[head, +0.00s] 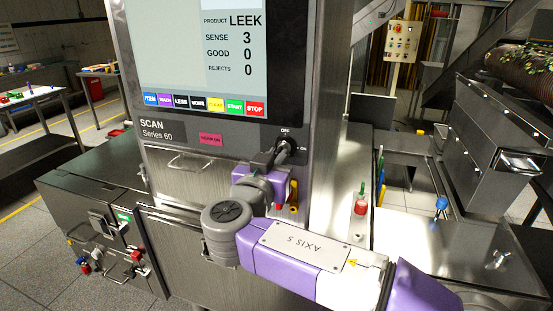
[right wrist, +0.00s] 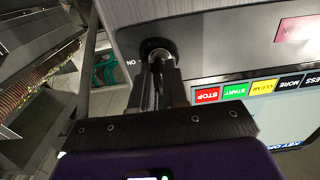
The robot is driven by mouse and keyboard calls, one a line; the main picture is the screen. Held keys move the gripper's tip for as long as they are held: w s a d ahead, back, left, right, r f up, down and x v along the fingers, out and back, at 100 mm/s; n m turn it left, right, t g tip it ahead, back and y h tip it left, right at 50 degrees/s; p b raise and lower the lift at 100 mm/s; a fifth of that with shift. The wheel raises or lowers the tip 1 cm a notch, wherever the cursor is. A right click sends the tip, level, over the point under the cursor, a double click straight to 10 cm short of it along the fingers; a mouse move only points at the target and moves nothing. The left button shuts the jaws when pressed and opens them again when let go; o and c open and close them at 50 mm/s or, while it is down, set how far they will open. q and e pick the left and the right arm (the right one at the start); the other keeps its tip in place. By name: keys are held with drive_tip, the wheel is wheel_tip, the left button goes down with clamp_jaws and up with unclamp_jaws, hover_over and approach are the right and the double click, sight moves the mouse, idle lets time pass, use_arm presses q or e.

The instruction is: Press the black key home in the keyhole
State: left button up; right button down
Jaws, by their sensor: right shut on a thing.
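The keyhole (head: 289,143) is a round dark switch between the OFF and ON labels on the grey panel below the screen. It also shows in the right wrist view (right wrist: 156,46) as a dark ring with a lighter rim, straight ahead of the fingers. My right gripper (head: 272,157) reaches up to it from below, and its fingers (right wrist: 160,72) are shut on the black key (right wrist: 152,92). The key is mostly hidden between the fingers. The fingertips are close to the ring; I cannot tell how deep the key sits. My left gripper is in neither view.
The screen (head: 280,50) and its coloured button row (head: 205,102) lie above and left of the keyhole. A pink label (head: 210,139) is on the panel. A metal bench (head: 400,230) with a red-capped bottle (head: 360,207) and a blue knob (head: 441,203) stands to the right.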

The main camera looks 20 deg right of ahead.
drive_tip(key=shift+d+r, duration=0.1)
idle(0.7)
drive_tip(key=c, duration=1.1)
unclamp_jaws()
drive_tip(key=shift+w, duration=0.1)
drive_tip(key=shift+o, duration=0.2)
